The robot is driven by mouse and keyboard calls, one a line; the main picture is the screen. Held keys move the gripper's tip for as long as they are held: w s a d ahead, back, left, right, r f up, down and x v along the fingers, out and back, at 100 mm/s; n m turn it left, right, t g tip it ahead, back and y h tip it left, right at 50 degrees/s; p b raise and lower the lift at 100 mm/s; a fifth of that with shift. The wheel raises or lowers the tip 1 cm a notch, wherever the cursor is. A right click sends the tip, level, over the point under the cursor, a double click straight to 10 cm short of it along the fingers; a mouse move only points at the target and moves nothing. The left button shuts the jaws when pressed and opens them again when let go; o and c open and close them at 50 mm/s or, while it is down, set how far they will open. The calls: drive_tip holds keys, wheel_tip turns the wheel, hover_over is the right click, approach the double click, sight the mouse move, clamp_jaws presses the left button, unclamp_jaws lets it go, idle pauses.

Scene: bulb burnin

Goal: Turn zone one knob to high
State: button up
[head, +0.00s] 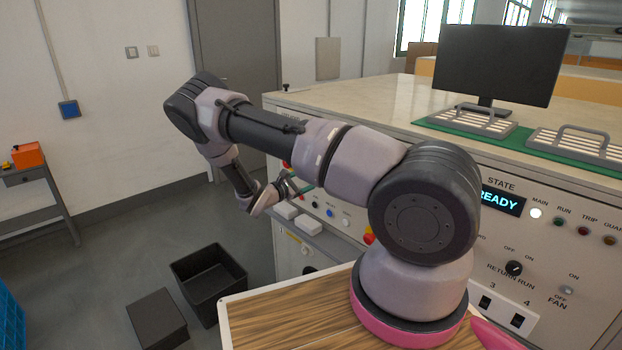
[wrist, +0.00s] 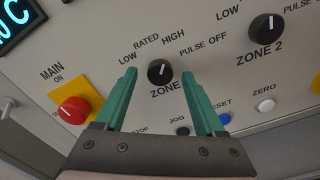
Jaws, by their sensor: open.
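The zone one knob (wrist: 160,72) is black with a white pointer line, on the pale panel in the wrist view. Its pointer aims up and slightly right, toward the RATED and HIGH labels; I cannot tell exactly which mark it meets. My gripper (wrist: 160,80) is open, with one green finger on each side of the knob. Gaps show between fingers and knob, and no contact is visible. The number after ZONE is hidden by the right finger. In the head view my gripper (head: 291,187) is at the panel's left part, and the knob is hidden.
The zone 2 knob (wrist: 267,28) is to the right. A red MAIN knob (wrist: 74,110) on a yellow plate is left of the fingers. A blue reset button (wrist: 222,118) and a white zero button (wrist: 265,105) lie below. A monitor (head: 500,65) stands on the bench.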

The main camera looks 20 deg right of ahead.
drive_tip(key=v, duration=1)
drive_tip(key=shift+f, duration=0.1)
drive_tip(key=s+d+r+m+g+y, duration=0.2)
drive_tip(key=s+r+m+g+y, duration=0.3)
drive_tip(key=r, duration=0.5)
drive_tip(key=s+d+r+m+g+y, duration=0.25)
drive_tip(key=s+r+m+y, duration=0.25)
drive_tip(key=s+r+m, duration=0.4)
drive_tip(key=s+a+r+m+t+y, duration=0.2)
drive_tip(key=s+r+m+t+y, duration=0.1)
drive_tip(key=s+r, duration=0.5)
drive_tip(key=s+a+r+m+t+y, duration=0.3)
drive_tip(key=s+r+t+y, duration=0.2)
drive_tip(key=s+r, duration=0.4)
wheel_tip(320, 180, up, 5)
drive_tip(key=shift+s+f+m+y, duration=0.1)
drive_tip(key=shift+s+m+y, duration=0.05)
drive_tip(key=shift+m+y, duration=0.15)
